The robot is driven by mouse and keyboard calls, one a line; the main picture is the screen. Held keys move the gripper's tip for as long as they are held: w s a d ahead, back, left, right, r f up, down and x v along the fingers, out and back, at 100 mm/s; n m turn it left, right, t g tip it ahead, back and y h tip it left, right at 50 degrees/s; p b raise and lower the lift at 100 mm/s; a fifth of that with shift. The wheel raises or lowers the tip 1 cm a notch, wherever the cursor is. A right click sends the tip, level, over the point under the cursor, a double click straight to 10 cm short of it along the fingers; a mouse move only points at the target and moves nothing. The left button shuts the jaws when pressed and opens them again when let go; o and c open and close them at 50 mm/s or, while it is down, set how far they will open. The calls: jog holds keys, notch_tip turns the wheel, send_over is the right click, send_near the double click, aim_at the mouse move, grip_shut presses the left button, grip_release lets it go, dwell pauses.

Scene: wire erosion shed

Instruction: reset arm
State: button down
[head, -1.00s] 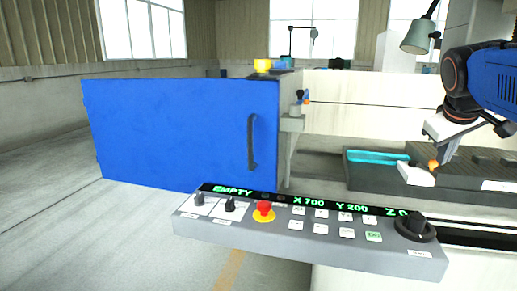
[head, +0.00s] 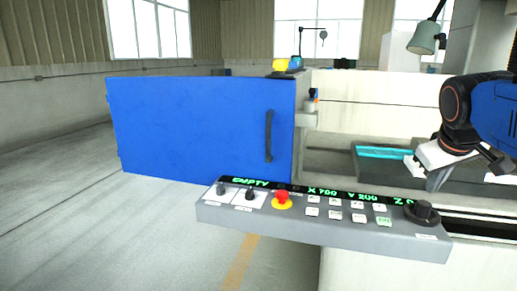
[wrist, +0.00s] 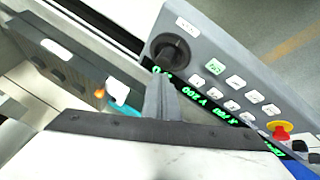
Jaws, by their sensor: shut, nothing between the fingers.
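My gripper (head: 438,180) is at the right in the head view, pointing down above and behind the right end of the grey control panel. Its fingers are shut with nothing between them. In the wrist view the closed fingers (wrist: 160,100) stick up in front of the panel's display, close to the black knob. The control panel (head: 290,227) carries a green display reading EMPTY, X 700, Y 200 and Z, a red stop button (head: 282,197), several white keys and a large black knob (head: 422,212).
A blue door (head: 200,128) with a dark handle stands left of the panel. A lamp (head: 427,38) hangs above. The floor at left is clear.

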jog(key=s+a+f+y, duration=0.1)
jog(key=s+a+f, duration=0.3)
jog(key=f, duration=0.2)
jog(key=s+a+f+y, duration=0.1)
jog(key=s+a+f, duration=0.3)
jog(key=f, duration=0.3)
jog(key=s+a+f+m+g+y, duration=0.1)
jog(key=s+a+f, duration=0.3)
jog(key=s+f, duration=0.2)
jog(key=shift+s+a+f, duration=0.15)
jog(key=shift+a+f, duration=0.1)
jog(key=shift+f, duration=0.4)
